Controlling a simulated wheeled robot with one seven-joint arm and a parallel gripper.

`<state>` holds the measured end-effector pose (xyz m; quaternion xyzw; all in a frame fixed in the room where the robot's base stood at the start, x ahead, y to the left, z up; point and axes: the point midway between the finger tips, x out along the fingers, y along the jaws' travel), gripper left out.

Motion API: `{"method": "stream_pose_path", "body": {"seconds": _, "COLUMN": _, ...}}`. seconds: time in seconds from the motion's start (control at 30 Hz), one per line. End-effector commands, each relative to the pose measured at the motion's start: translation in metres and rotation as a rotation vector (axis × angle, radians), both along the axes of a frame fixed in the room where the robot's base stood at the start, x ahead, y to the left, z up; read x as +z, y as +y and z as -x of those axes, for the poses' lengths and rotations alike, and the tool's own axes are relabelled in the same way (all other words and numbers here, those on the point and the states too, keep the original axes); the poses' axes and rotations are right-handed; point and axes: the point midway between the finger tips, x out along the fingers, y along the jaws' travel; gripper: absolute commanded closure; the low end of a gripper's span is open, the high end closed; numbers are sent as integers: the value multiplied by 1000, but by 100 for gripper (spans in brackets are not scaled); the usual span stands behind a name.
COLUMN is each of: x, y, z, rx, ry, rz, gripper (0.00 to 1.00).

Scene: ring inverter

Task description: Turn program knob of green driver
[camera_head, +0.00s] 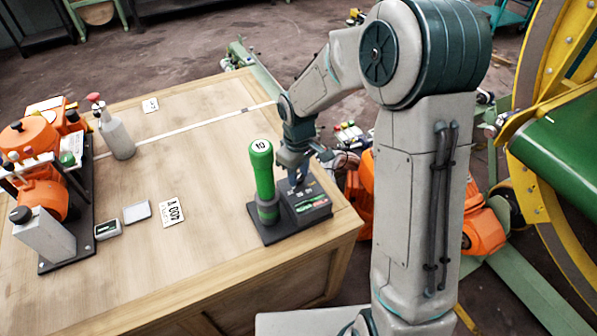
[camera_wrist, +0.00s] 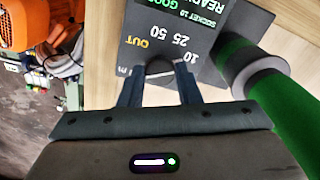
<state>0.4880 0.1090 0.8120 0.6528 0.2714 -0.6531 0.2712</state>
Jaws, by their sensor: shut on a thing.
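The green driver (camera_head: 262,172) stands upright in a dark base (camera_head: 290,217) near the table's right edge, with a "10" label on its top. In the wrist view the driver's green body (camera_wrist: 287,115) shows at the right. The program knob (camera_wrist: 159,67) is a dark round piece on the base, beside the printed numbers 10, 25 and 50. My gripper (camera_wrist: 160,78) is shut on the knob, one blue-grey finger on each side. In the head view my gripper (camera_head: 297,175) is over the base, right of the driver, and its fingertips are hard to see.
The wooden table (camera_head: 215,245) has free room left of the base. Orange and green machinery (camera_head: 485,225) stands beyond the right edge.

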Motion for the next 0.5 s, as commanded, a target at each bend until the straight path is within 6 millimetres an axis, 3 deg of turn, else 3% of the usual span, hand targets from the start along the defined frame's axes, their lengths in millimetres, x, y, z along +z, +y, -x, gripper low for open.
{"method": "stream_pose_path", "body": {"seconds": 0.1, "x": 1, "y": 1, "z": -1, "rx": 1, "ry": -3, "rz": -1, "gripper": 92}}
{"method": "stream_pose_path", "body": {"seconds": 0.13, "x": 1, "y": 1, "z": -1, "rx": 1, "ry": -3, "rz": -1, "gripper": 64}}
{"method": "stream_pose_path", "body": {"seconds": 0.2, "x": 1, "y": 1, "z": -1, "rx": 1, "ry": -3, "rz": -1, "gripper": 48}}
{"method": "stream_pose_path", "body": {"seconds": 0.5, "x": 2, "y": 0, "z": 0, "rx": 1, "ry": -1, "rz": 0, "gripper": 48}}
